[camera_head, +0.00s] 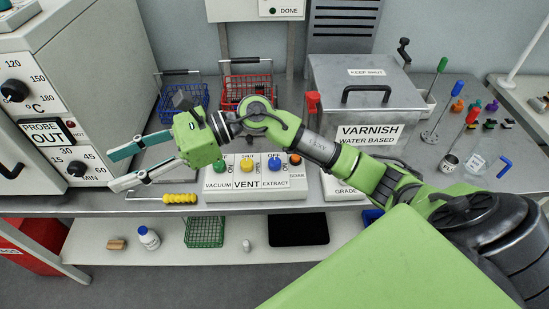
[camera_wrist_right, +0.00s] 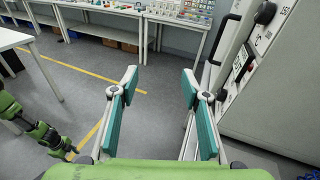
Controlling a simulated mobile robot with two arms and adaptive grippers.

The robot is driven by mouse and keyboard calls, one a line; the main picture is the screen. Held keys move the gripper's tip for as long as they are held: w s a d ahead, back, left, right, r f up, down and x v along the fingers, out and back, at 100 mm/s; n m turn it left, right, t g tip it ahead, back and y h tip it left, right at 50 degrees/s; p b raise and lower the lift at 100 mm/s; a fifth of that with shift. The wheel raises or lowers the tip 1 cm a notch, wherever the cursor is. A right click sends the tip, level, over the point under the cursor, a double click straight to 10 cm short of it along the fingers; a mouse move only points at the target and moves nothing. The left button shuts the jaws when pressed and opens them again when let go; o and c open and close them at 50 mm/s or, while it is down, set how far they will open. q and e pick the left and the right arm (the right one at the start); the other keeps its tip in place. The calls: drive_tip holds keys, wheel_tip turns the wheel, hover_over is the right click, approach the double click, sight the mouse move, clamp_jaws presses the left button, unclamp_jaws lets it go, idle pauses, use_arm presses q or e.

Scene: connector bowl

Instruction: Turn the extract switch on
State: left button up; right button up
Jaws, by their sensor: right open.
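The extract switch is a blue knob (camera_head: 275,163) above the word EXTRACT on a white control panel (camera_head: 213,196) at the counter's front. OFF is printed above it; its exact setting is too small to tell. A yellow VENT knob (camera_head: 247,165) and a green VACUUM knob (camera_head: 220,167) sit left of it. My right gripper (camera_head: 118,168) is left of the panel, open and empty, fingers pointing left away from the knobs. Its spread fingers also show in the right wrist view (camera_wrist_right: 158,95). A green arm part, apparently my left, shows there; its gripper (camera_wrist_right: 68,150) is unclear.
An oven-like cabinet (camera_head: 90,60) stands close to my right fingertips. A yellow-handled tool (camera_head: 180,198) lies left of the panel. Blue (camera_head: 190,95) and red (camera_head: 245,92) baskets and a varnish tank (camera_head: 370,110) stand behind.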

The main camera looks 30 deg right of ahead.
drive_tip(key=w+d+f+n+g+h, duration=0.2)
drive_tip(key=d+f+n+h, duration=0.2)
drive_tip(key=d+f+h, duration=0.25)
drive_tip(key=n+g+h, duration=0.1)
drive_tip(key=n+h, duration=0.1)
drive_tip(key=h, duration=0.8)
hover_over(275, 160)
wheel_tip(275, 160, down, 2)
wheel_tip(275, 160, down, 13)
drive_tip(key=p, duration=0.3)
drive_tip(key=shift+a+f, duration=0.1)
drive_tip(key=shift+f, duration=0.1)
drive_tip(key=c, duration=1.1)
